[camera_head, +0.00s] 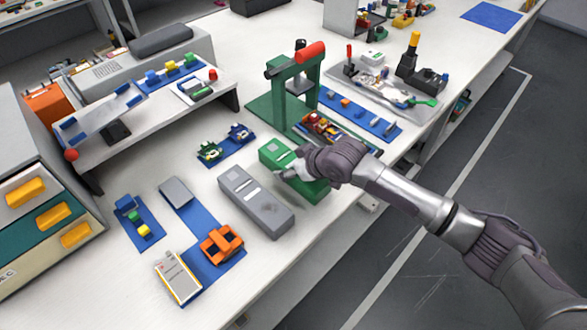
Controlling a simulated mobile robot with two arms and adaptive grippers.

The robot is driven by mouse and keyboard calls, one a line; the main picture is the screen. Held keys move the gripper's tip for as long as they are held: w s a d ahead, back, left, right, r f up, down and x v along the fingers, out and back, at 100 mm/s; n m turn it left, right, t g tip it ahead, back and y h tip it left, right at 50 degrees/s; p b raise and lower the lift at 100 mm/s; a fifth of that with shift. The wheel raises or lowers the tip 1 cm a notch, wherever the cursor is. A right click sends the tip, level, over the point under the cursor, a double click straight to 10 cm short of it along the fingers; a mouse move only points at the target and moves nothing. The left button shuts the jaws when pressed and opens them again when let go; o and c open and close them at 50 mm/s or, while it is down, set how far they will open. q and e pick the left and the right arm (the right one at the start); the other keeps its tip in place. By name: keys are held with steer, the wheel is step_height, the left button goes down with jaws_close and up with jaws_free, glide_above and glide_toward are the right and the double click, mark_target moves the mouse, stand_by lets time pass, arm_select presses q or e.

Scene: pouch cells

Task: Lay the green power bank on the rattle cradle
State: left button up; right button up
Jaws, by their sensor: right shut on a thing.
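The green power bank (275,152) is a green block with a pale label, lying near the middle of the white table. My right gripper (289,174) is shut on it, reaching in from the right. The fingers and wrist hide part of its top and far right side. I cannot tell whether the power bank touches the table. An orange open frame (222,244) stands on a blue mat at front left and looks empty. It may be the rattle cradle, but I cannot be sure. My left gripper is not in view.
A grey block (256,203) lies just left of the power bank. A green press with a red handle (310,52) stands behind it. A pale cell (178,278) lies beside the orange frame. Blue fixtures (240,133) sit at the back. Bare table shows in front of the grey block.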

steer(key=c, duration=0.5)
steer(key=shift+o, duration=0.2)
steer(key=shift+r, duration=0.1)
